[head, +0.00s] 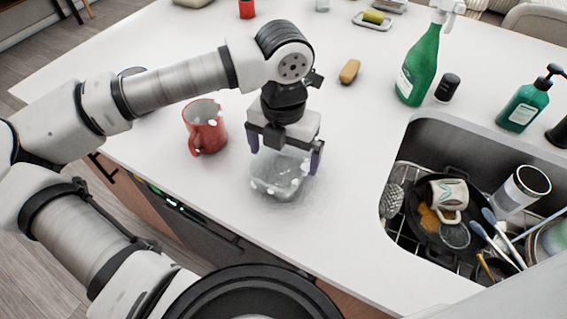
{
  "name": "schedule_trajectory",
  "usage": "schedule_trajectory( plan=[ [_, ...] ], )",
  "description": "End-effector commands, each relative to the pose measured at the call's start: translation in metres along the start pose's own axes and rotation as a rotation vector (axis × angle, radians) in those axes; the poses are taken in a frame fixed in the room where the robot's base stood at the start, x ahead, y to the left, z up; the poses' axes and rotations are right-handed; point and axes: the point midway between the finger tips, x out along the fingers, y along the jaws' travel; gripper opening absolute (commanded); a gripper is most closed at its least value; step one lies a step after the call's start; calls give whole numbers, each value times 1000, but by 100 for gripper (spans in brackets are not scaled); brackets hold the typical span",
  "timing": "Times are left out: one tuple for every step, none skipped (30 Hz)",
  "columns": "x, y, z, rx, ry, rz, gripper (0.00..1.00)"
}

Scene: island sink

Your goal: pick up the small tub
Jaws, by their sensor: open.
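The small tub (277,182) is a clear, see-through container on the white counter, near the front edge. My gripper (285,160) points down over it from above. Its two dark purple fingers are spread apart, one at the tub's left side and one at its right. The gripper is open. The fingertips overlap the tub's upper part in this view, and I cannot tell whether they touch its walls. The gripper body hides part of the tub's far rim.
A red mug (206,128) stands close on the left. A brown sponge-like block (349,71) lies behind. A green spray bottle (419,65), dark jar (448,87) and soap pump (523,105) stand right. The sink (437,128) holds dishes. The counter between tub and sink is clear.

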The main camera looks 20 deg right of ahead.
Motion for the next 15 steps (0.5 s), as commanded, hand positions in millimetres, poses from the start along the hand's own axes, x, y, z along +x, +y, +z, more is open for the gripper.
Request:
schedule_trajectory(
  plan=[
    [4, -2, -3, 3, 3, -4, 100],
    [10, -1, -3, 2, 2, -3, 100],
    [16, -1, -2, 1, 2, -3, 100],
    [19, -1, -2, 1, 1, -2, 100],
    [22, -1, -2, 1, 1, -3, 100],
    [25, -1, -2, 1, 1, -2, 100],
    [27, -1, -2, 1, 0, -1, 100],
    [28, -1, -2, 1, -1, -1, 100],
    [28, -1, -2, 1, -1, 0, 100],
    [29, -1, -2, 1, -1, 0, 100],
    [29, -1, -2, 1, -1, 0, 100],
    [29, -1, -2, 1, -1, 0, 100],
    [28, -1, -2, 1, -1, 0, 100],
    [28, -1, -2, 1, -1, 0, 100],
    [28, -1, -2, 1, -1, 0, 95]
  ],
)
